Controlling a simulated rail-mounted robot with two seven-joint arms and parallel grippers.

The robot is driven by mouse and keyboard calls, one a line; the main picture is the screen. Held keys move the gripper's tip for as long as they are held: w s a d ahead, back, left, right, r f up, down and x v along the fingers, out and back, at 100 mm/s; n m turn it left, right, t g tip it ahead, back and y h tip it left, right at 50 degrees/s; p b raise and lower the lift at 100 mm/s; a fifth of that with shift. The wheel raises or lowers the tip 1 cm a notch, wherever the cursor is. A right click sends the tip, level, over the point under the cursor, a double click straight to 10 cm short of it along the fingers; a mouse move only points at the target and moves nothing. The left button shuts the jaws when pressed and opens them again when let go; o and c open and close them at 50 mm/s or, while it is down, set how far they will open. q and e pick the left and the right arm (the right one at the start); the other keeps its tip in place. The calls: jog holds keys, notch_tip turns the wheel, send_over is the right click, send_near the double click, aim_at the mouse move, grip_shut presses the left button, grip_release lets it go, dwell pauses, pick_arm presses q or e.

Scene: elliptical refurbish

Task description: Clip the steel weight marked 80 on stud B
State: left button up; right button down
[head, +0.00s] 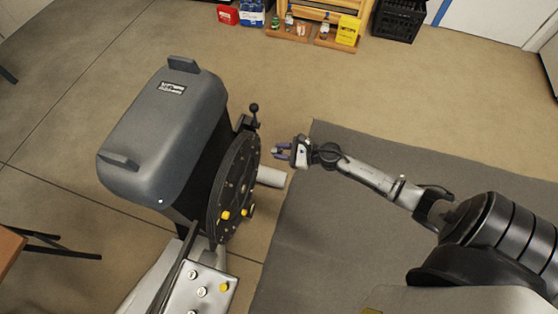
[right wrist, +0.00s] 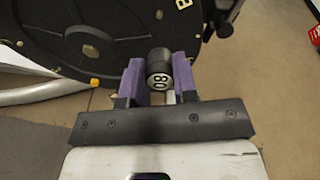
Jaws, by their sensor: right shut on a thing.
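My right gripper (head: 283,152) is beside the black disc (head: 236,185) of the grey machine, near its upper right side. In the right wrist view its purple fingers (right wrist: 159,80) are shut on a dark round weight (right wrist: 158,60). The weight's pale end face carries an upside-down marking that reads 80. The disc (right wrist: 110,20) fills the background behind the weight. The letter B (right wrist: 184,3) shows on it at the top edge. Stud B itself cannot be made out. I cannot tell whether the weight touches the disc. My left gripper is not in view.
A pale shaft (head: 270,177) sticks out from the disc below my gripper. A black-knobbed lever (head: 254,108) stands above it. A metal tray (head: 208,277) with several round pieces lies below. A grey mat (head: 330,240) covers the floor.

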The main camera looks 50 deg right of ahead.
aim_at(272, 152)
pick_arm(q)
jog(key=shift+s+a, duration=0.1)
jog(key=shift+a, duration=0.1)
pick_arm(e)
jog(key=shift+f+m+t, duration=0.15)
jog(key=shift+m+t, duration=0.15)
jog(key=shift+t, duration=0.1)
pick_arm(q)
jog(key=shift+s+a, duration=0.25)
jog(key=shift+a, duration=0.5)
pick_arm(e)
jog(key=shift+w+a+f+t, duration=0.15)
jog(key=shift+a+t, duration=0.1)
jog(key=shift+t, duration=0.75)
jog(key=shift+w+a, duration=0.1)
jog(key=shift+w, duration=0.05)
jog(key=shift+w+a+f, duration=0.1)
jog(key=shift+w+a, duration=0.3)
jog(key=shift+a, duration=0.15)
jog(key=shift+w+a, duration=0.2)
jog(key=shift+w, duration=0.1)
jog(key=shift+w+a, duration=0.15)
jog(key=shift+w, duration=0.75)
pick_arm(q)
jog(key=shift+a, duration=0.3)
pick_arm(e)
jog(key=shift+w+a, duration=0.4)
jog(key=shift+w, duration=0.15)
